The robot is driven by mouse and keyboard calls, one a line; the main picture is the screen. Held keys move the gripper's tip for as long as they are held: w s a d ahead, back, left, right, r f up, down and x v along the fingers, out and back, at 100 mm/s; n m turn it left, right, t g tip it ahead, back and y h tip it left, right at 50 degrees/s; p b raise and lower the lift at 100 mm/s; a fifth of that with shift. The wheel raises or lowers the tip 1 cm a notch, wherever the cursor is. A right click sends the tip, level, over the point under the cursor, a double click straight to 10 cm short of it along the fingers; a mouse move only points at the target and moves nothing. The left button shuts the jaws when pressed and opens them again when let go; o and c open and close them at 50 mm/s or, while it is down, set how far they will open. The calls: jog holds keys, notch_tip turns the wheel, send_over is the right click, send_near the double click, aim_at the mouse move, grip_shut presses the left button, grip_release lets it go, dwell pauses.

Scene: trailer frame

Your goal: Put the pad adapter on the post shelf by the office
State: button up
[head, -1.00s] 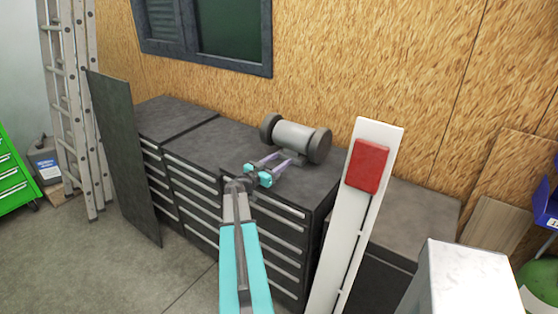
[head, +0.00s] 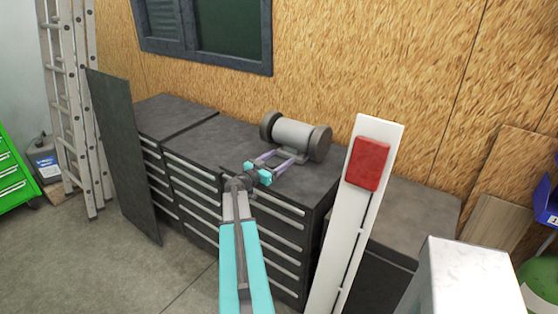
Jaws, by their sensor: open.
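My gripper (head: 288,159) has two pale purple fingers with teal bases. It is open, reaching over the dark cabinet top (head: 215,137). Its fingers point at a grey cylinder with dark, wider round ends (head: 296,137), which lies on the cabinet near the wall. The fingertips are close to the cylinder's near side; I cannot tell whether they touch it. I cannot tell whether this cylinder is the pad adapter. No post shelf can be made out in this view.
A dark panel (head: 123,160) leans at the left end of the drawer cabinets. A ladder (head: 77,100) and a green drawer unit (head: 12,165) stand farther left. A framed window (head: 205,35) is in the chipboard wall. Floor (head: 100,265) at lower left is clear.

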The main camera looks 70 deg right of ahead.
jog(key=shift+r+p, duration=0.15)
jog(key=shift+p, duration=0.15)
jog(key=b+v, duration=0.4)
jog(key=v, duration=0.6)
jog(key=shift+a, duration=0.1)
jog(key=shift+b+v, duration=0.4)
jog(key=shift+v, duration=0.55)
jog(key=shift+w, duration=0.1)
